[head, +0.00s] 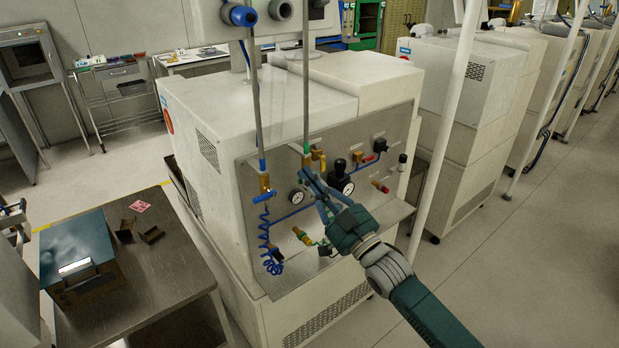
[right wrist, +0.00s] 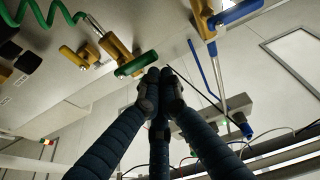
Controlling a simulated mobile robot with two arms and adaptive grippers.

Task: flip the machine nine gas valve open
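A metal panel (head: 285,222) on a white machine (head: 255,110) carries the valves; I cannot read a machine number. Nothing shows between the fingers. I cannot make out my left gripper.
A second brass valve (head: 265,184) with a blue handle is left on the panel, above a blue coiled hose (head: 265,240). Two gauges (head: 297,197) and a black regulator (head: 340,168) are close to the gripper. A metal table (head: 165,275) stands at the lower left.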

